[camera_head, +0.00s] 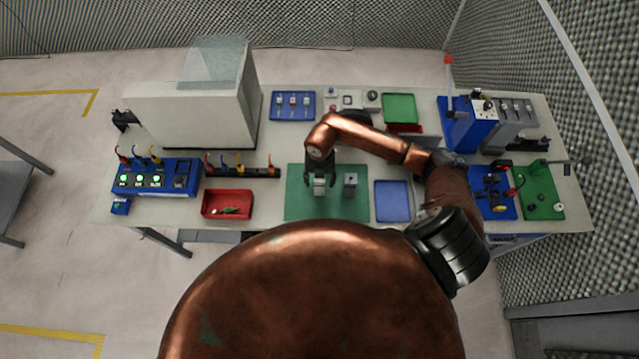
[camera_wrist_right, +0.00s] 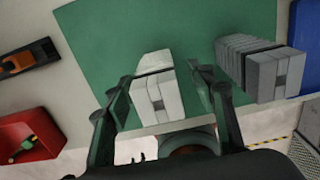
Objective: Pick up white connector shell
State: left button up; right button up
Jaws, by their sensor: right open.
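The white connector shell (camera_wrist_right: 157,92) is a pale, blocky piece with a bevelled end, on the green mat (camera_wrist_right: 120,35). In the head view the shell (camera_head: 319,189) shows just below my right gripper (camera_head: 320,176). In the right wrist view my right gripper (camera_wrist_right: 160,76) is open, with one finger on each side of the shell. A small gap shows on both sides; whether a finger touches it, I cannot tell. A grey ribbed block (camera_wrist_right: 252,68) stands to the right, outside the fingers. My left gripper is not in view.
A red bin (camera_head: 228,204) lies left of the mat and a blue tray (camera_head: 392,201) right of it. A blue panel with lit green buttons (camera_head: 155,178) stands farther left. A large pale machine housing (camera_head: 190,118) rises behind. The mat's left part is clear.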

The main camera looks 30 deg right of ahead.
aim_at(319, 187)
notch_tip(319, 187, down, 4)
jog(key=shift+a+f+p, duration=0.1)
jog(key=shift+f+p, duration=0.05)
jog(key=shift+p, duration=0.45)
jog(key=shift+c, duration=0.2)
jog(key=c, duration=1.3)
